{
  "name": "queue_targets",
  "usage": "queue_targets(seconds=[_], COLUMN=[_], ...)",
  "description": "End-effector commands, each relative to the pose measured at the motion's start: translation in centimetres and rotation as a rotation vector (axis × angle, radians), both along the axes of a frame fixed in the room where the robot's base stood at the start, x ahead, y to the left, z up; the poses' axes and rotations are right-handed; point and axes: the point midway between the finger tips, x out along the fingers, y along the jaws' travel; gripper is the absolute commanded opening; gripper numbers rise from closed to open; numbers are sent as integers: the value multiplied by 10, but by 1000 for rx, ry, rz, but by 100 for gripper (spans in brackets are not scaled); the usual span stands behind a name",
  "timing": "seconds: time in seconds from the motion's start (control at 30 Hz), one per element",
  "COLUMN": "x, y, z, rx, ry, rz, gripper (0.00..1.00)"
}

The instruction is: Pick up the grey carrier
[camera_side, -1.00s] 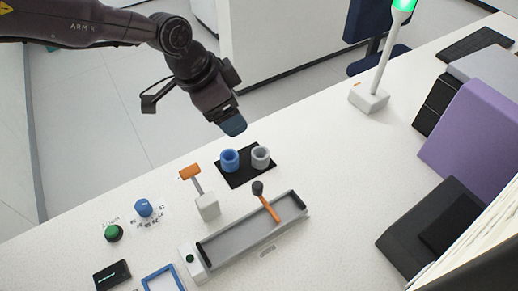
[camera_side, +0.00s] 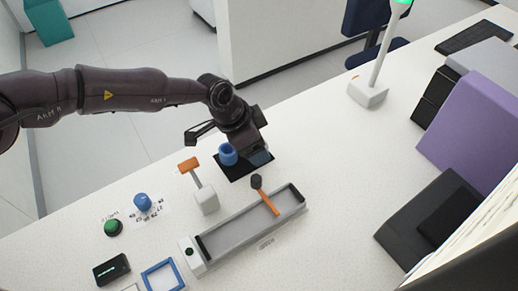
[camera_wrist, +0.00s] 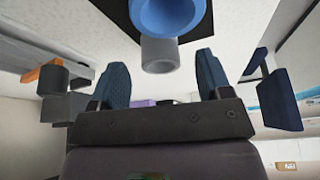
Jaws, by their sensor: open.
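The grey carrier (camera_wrist: 160,54) shows in the wrist view as a pale cylinder below the blue one in the picture, in line with the gap between my two fingers. In the side view it is hidden by my gripper. The blue carrier (camera_side: 228,155) stands on the black mat (camera_side: 233,174), to the left of my gripper in the side view; it also shows at the top of the wrist view (camera_wrist: 168,12). My gripper (camera_side: 260,158) is low over the mat's right part. Its blue fingers (camera_wrist: 162,78) are apart and not closed on anything.
A grey trough (camera_side: 240,232) with an orange-handled, dark-headed tool (camera_side: 265,201) lies in front of the mat. A white block with an orange-topped lever (camera_side: 206,200) stands left. A blue knob (camera_side: 141,202) and green button (camera_side: 113,227) are further left. The table right of the mat is clear.

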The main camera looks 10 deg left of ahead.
Motion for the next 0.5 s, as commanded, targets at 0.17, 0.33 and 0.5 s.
queue_targets(seconds=[0.17,0.33,0.5], x=[3,4,4], y=[-5,-7,-7], z=[-15,-18,-18], rx=[1,-1,-1], ry=[1,-1,-1], rz=[0,0,0], gripper=[72,72,72])
